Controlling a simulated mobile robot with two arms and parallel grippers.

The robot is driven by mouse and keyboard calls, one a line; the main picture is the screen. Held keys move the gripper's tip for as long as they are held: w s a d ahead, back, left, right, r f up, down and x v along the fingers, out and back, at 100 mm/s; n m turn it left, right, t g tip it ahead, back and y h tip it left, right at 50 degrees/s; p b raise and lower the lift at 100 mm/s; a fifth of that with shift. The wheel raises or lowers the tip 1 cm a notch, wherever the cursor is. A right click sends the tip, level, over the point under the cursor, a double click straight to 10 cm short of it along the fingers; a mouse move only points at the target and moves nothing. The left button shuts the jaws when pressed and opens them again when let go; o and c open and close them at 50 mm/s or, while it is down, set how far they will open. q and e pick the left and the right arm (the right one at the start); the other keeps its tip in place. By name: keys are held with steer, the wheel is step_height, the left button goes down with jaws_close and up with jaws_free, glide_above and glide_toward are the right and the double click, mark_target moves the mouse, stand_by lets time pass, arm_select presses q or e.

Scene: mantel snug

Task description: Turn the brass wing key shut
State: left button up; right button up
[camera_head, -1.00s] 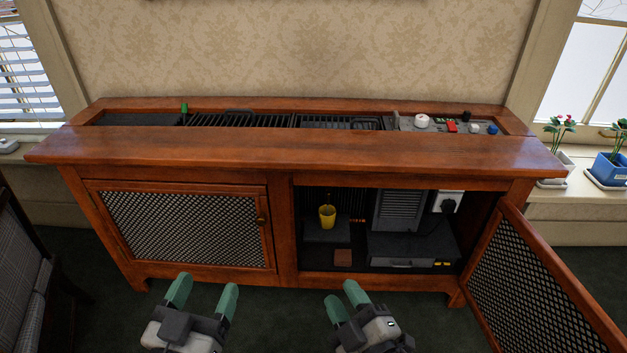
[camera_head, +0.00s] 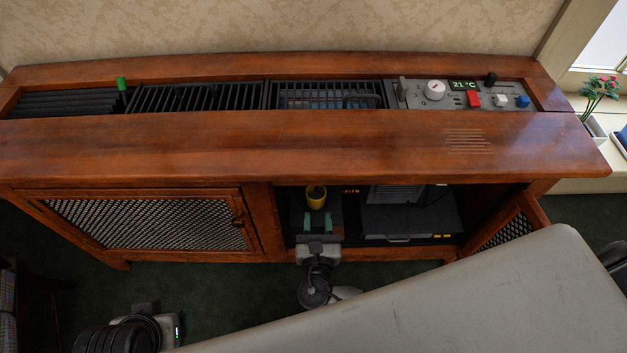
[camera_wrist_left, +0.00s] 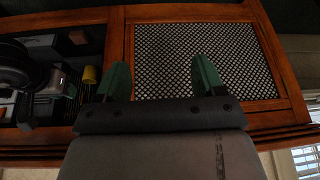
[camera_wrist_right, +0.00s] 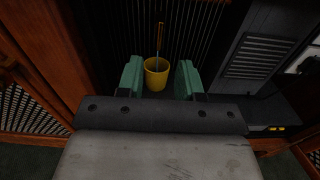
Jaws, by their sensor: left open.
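I cannot clearly make out the brass wing key. A thin brass-coloured upright piece (camera_wrist_right: 161,38) stands above or in a yellow cup (camera_wrist_right: 156,73) in the right wrist view; whether it is the key I cannot tell. The cup also shows in the open right bay in the head view (camera_head: 316,196). My right gripper (camera_wrist_right: 160,80) is open and empty, its green fingers apart, with the cup beyond and between them. In the head view it reaches into the open bay (camera_head: 318,223). My left gripper (camera_wrist_left: 162,80) is open and empty, facing the left mesh door.
The wooden cabinet (camera_head: 330,140) has a closed left mesh door (camera_head: 150,222) with a small latch (camera_head: 238,219). The right door (camera_head: 505,232) stands open. A dark grey box (camera_head: 410,218) sits right of the cup. A control panel (camera_head: 465,95) is on top.

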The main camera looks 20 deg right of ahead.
mark_target(317, 187)
steer(key=b+x, duration=0.1)
steer(key=x, duration=0.6)
steer(key=shift+w+d+f, duration=0.1)
steer(key=shift+w, duration=0.25)
arm_select(q)
steer(key=w+d+r+t+h, duration=0.1)
steer(key=w+d+t, duration=0.1)
steer(key=w+t, duration=0.2)
steer(key=shift+w+r, duration=0.4)
steer(key=shift+w, duration=0.4)
arm_select(e)
steer(key=shift+w+d, duration=0.2)
steer(key=shift+w, duration=0.4)
jaws_close()
